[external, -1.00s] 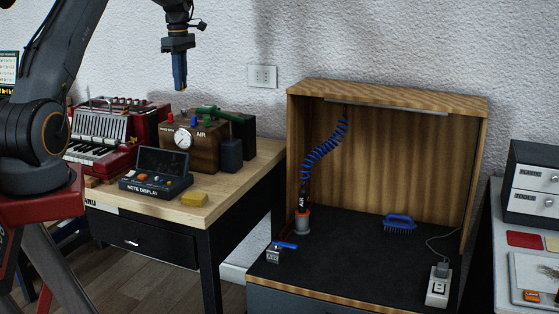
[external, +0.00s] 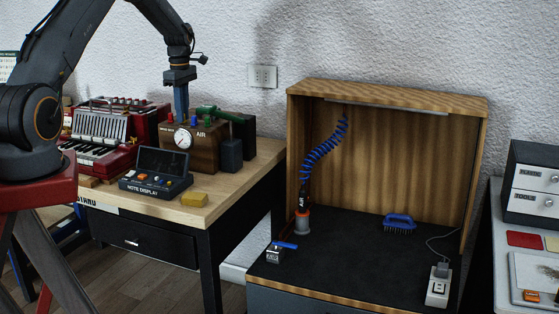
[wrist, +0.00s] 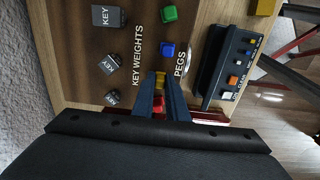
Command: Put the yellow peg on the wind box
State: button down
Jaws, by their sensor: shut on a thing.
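The wind box (external: 203,157) is a brown wooden box with a dial on its front, standing on the left desk. My gripper (external: 181,115) points straight down over its top, between a red peg (external: 170,117) and a blue peg (external: 194,121). In the wrist view my gripper (wrist: 160,80) is shut on the yellow peg (wrist: 160,82), in line with the blue peg (wrist: 168,50), green peg (wrist: 169,13) and red peg (wrist: 158,104), beside the "PEGS" label. The fingers hide most of the yellow peg; I cannot tell whether its foot touches the wood.
Grey key weights (wrist: 108,16) stand on the box top. The note display (external: 155,172) and a yellow block (external: 195,199) are on the desk in front. A red accordion-like instrument (external: 100,128) is at left. A wooden booth (external: 400,95) stands to the right.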

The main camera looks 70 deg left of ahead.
jog(key=shift+f, duration=0.1)
jog(key=c, duration=1.7)
grip_release()
jog(key=shift+c, duration=0.2)
notch_tip(320, 180, up, 12)
jog(key=b, duration=0.3)
jog(key=shift+b, duration=0.3)
